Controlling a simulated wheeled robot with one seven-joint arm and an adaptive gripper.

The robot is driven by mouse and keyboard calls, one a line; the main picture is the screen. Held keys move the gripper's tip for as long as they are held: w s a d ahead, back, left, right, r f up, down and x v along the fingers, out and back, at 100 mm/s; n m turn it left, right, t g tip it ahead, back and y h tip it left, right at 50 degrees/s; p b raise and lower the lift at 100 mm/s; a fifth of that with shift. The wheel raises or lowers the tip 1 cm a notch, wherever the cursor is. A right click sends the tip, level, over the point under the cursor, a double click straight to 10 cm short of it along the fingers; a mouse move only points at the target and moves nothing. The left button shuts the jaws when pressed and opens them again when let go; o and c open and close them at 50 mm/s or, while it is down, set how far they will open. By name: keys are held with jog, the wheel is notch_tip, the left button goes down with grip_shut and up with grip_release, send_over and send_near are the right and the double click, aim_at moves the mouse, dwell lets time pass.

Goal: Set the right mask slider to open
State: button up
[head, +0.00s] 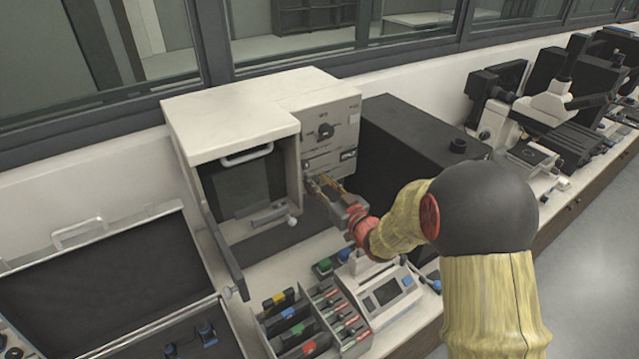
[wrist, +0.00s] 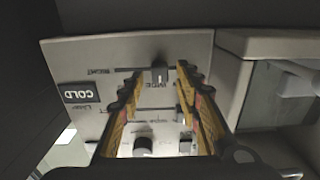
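The right mask slider is a small grey knob (wrist: 160,72) on a dark horizontal slot near the top of the light panel in the wrist view, by the words RIGHT and WIDE. My gripper (wrist: 159,82) is open, with one yellow-and-black finger on each side of that knob and a gap to both. Whether the fingertips reach the knob's depth I cannot tell. In the head view my gripper (head: 318,186) is at the lower part of the press's control panel (head: 335,112) and hides the slider there.
A second slider (wrist: 180,115) and a round knob (wrist: 143,146) show between the fingers. A COLD display (wrist: 78,93) is at the panel's left. The open press chamber (head: 240,190) lies left of my gripper, and a black box (head: 410,140) stands close on the right.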

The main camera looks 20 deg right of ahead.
jog(key=shift+c, duration=1.2)
grip_shut()
